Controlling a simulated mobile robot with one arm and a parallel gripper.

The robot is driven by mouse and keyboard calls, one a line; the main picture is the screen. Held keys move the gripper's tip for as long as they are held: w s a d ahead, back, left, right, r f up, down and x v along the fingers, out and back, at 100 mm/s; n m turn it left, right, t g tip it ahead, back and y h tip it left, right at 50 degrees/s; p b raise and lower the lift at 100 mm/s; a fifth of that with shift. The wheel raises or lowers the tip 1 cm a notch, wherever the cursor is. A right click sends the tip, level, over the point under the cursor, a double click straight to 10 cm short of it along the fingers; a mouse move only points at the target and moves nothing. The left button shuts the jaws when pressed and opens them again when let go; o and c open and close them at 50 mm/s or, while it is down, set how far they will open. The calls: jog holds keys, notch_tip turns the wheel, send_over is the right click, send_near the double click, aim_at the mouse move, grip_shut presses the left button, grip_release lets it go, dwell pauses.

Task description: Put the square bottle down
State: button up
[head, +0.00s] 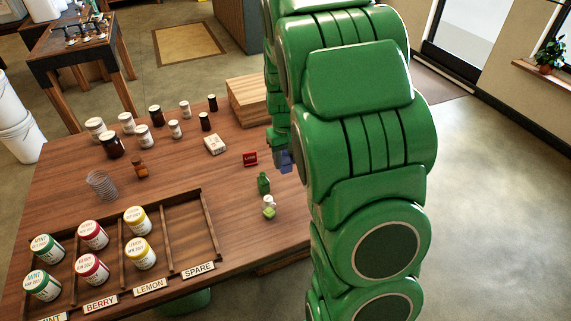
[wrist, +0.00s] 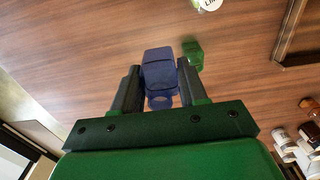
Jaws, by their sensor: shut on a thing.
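The square bottle is a translucent blue bottle (head: 285,161), seen partly behind my green arm at the right edge of the table. In the wrist view the blue bottle (wrist: 160,74) sits between the two dark fingers of my gripper (wrist: 160,90), which is shut on it. In the head view most of my gripper is hidden by my arm. The wooden table (head: 230,180) lies beneath; I cannot tell whether the bottle touches it. A green bottle (head: 263,183) stands just to the left and nearer; it also shows in the wrist view (wrist: 193,54), close beside the blue one.
A wooden box (head: 248,100) and several jars stand at the back.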

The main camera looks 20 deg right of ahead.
jog(key=w+f, duration=0.2)
jog(key=w, duration=0.1)
jog(key=w+d+f, duration=0.1)
jog(key=w+f, duration=0.2)
jog(key=w+d+f, duration=0.1)
jog(key=w+f, duration=0.2)
jog(key=w, duration=0.1)
jog(key=shift+w+d+f, duration=0.1)
jog(key=shift+w+f, duration=0.3)
jog(key=shift+f, duration=1.4)
jog(key=shift+f, duration=0.1)
jog(key=o, duration=1.1)
notch_tip(320, 180, up, 12)
jog(key=shift+s+r, duration=0.1)
